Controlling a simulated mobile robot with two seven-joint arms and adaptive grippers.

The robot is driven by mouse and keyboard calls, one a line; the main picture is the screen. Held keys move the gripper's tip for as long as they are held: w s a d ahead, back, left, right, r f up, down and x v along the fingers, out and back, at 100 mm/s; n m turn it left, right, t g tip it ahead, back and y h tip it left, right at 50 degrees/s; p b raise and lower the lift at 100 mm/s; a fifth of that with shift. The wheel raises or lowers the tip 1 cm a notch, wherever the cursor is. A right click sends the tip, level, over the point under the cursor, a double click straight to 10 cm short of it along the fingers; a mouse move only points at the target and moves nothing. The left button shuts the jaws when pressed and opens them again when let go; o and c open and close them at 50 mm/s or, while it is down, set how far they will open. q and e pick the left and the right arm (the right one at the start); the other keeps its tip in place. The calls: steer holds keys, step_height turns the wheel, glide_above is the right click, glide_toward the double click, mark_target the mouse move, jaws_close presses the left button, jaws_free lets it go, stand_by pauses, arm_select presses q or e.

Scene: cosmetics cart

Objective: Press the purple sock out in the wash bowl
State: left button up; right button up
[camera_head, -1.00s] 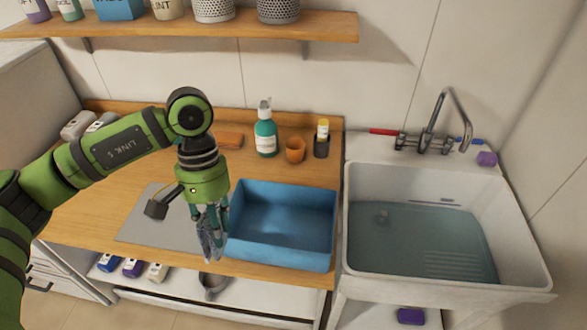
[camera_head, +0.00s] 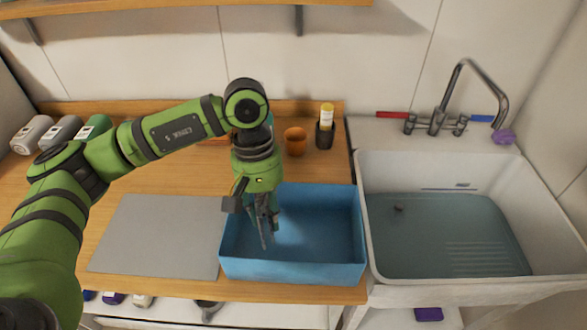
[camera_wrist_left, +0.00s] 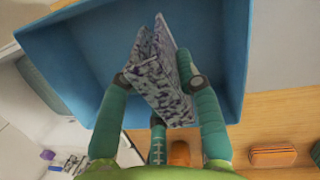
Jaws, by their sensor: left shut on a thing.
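My left gripper (camera_head: 262,215) is over the left part of the blue wash bowl (camera_head: 295,268), with its fingertips pointing down inside the rim outline. It is shut on a folded piece of cloth (camera_wrist_left: 160,75), speckled white and grey-purple, which hangs between the fingers in the left wrist view. I cannot tell if this cloth is the purple sock; no plain purple sock shows. The bowl also shows in the left wrist view (camera_wrist_left: 80,60). Whether the cloth touches the bowl's floor is unclear. My right gripper is not in view.
A white sink (camera_head: 372,215) with water stands to the right, below a metal tap (camera_head: 445,110). A grey mat (camera_head: 160,235) lies left of the bowl. An orange cup (camera_head: 295,141) and a dark holder (camera_head: 325,137) stand behind it. A shelf (camera_head: 200,12) is above.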

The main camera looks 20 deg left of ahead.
arm_select(q)
steer(key=w+d+r+n+t+y+p, duration=0.1)
steer(key=w+d+r+n+p, duration=0.15)
steer(key=n, duration=0.45)
steer(key=w+d+r+n+t+p, duration=0.1)
steer(key=r+n+p, duration=0.3)
steer(key=n, duration=0.2)
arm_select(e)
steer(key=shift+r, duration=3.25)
arm_select(q)
steer(key=n+b, duration=0.3)
steer(key=b, duration=0.2)
glide_above(291, 239)
step_height(291, 239, down, 11)
steer(key=shift+r, duration=0.2)
steer(key=shift+f, duration=0.9)
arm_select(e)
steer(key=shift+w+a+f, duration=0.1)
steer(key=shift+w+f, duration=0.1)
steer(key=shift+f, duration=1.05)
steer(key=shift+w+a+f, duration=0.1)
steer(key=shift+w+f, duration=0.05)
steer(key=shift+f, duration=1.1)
arm_select(q)
steer(key=shift+f+b, duration=0.6)
steer(key=shift+b, duration=0.35)
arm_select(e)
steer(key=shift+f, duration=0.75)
